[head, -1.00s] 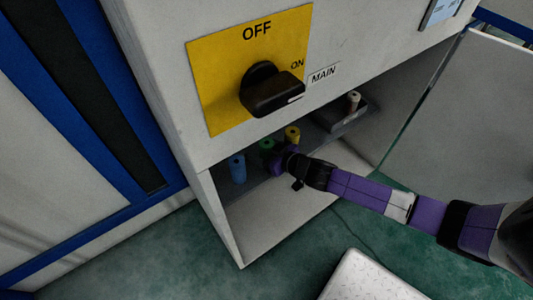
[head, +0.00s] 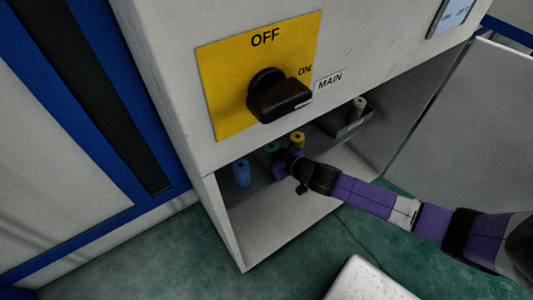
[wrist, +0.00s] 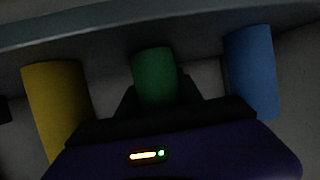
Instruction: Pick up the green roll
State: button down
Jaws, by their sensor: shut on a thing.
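The green roll (head: 271,148) stands in the open cabinet, between a blue roll (head: 242,173) and a yellow roll (head: 298,139). My gripper (head: 280,163) reaches in from the right and is shut on the green roll. In the wrist view the green roll (wrist: 154,77) sits between the dark jaws, its lower part hidden by the gripper. The yellow roll (wrist: 57,108) is to its left and the blue roll (wrist: 252,72) to its right, both apart from the green one. I cannot tell whether the green roll is clear of its shelf.
The cabinet's white front carries a black switch (head: 279,96) on a yellow plate, just above the opening. A grey tray (head: 347,124) with a pale roll (head: 358,105) is deeper at the right. A white patterned box top (head: 366,281) is at the lower edge.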

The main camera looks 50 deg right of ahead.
notch_tip(320, 180, up, 20)
jog(key=p, duration=0.7)
jog(key=shift+f, duration=0.15)
jog(key=shift+s, duration=0.1)
dwell(0.4)
